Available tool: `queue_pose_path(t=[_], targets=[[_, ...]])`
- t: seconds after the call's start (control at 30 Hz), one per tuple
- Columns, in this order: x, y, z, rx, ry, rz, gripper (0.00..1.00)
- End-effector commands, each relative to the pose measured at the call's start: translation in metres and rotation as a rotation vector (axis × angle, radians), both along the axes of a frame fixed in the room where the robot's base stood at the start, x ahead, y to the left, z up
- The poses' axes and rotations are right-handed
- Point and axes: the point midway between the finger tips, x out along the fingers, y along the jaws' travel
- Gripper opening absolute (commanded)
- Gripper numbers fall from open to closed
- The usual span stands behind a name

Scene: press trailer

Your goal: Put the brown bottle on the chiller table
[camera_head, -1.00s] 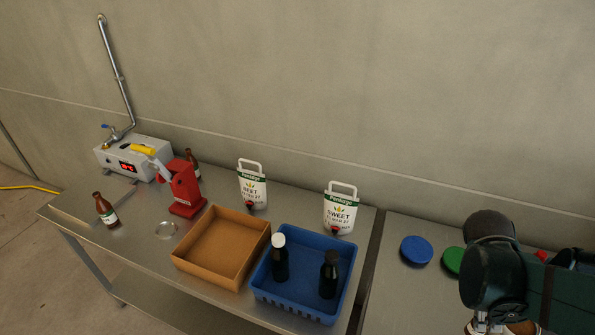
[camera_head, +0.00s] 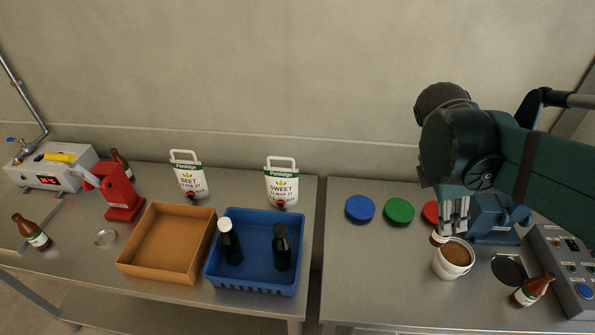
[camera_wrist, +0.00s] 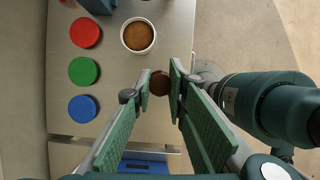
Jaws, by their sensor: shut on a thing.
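My gripper (camera_head: 455,212) is above the right table (camera_head: 350,275), beside a white tub with brown contents. In the wrist view its fingers (camera_wrist: 160,86) are closed around a round brown thing (camera_wrist: 161,84), which looks like the brown bottle seen from above. In the head view only a small brown and white part of it (camera_head: 437,239) shows below the fingers; the rest is hidden. The left table (camera_head: 75,262) carries a grey box with a red display (camera_head: 48,172), which looks like the chiller.
The blue crate (camera_head: 252,291) with two dark bottles and the brown tray (camera_head: 155,275) lie between. Coloured lids (camera_head: 399,211) and the white tub (camera_head: 452,262) are near my gripper.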

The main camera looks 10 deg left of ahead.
Motion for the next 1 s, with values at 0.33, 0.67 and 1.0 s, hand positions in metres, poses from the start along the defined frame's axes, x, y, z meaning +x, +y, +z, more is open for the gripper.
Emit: queue_pose_path(t=[0.33, 0.67, 1.0], targets=[[0.014, 0.009, 0.026, 0.003, 0.002, 0.038, 0.00], [0.058, 0.041, 0.036, 0.013, 0.007, 0.161, 0.00], [0.129, 0.107, 0.050, 0.026, 0.014, 0.374, 0.00]])
